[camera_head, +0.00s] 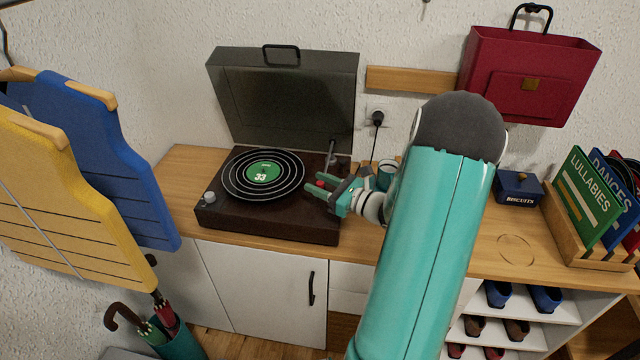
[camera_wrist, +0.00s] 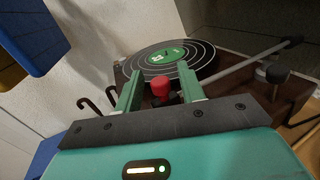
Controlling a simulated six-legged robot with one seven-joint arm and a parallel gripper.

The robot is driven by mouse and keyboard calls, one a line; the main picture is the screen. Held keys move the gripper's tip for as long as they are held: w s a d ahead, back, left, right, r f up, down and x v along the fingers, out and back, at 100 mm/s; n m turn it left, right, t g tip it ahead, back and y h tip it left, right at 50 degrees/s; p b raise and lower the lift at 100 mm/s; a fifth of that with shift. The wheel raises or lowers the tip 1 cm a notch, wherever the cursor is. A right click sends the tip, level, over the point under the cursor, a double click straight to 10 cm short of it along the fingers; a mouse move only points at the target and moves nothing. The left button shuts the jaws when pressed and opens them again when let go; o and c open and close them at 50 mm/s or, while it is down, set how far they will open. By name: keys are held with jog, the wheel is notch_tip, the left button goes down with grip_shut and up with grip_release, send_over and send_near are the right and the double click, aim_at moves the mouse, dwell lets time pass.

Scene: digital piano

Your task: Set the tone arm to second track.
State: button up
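The record player (camera_head: 222,219) is a dark wooden box with its lid raised. A black record (camera_head: 240,190) with pale rings and a green "33" label lies on it, and it also shows in the wrist view (camera_wrist: 200,62). The grey tone arm (camera_wrist: 240,66) runs along the right side, outside the record. A red knob (camera_wrist: 160,87), apparently at the tone arm's front end, shows between my fingers; it also shows in the head view (camera_head: 320,184). My gripper (camera_head: 316,190) is open, with a visible gap on each side of the knob. Contact cannot be told.
The open lid (camera_head: 285,100) stands behind the record. A round silver knob (camera_head: 209,197) is at the player's front left; a black knob (camera_wrist: 278,73) is near the tone arm. A mug (camera_head: 386,172) stands right of the player.

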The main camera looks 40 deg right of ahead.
grip_shut()
jog(key=shift+w, duration=0.1)
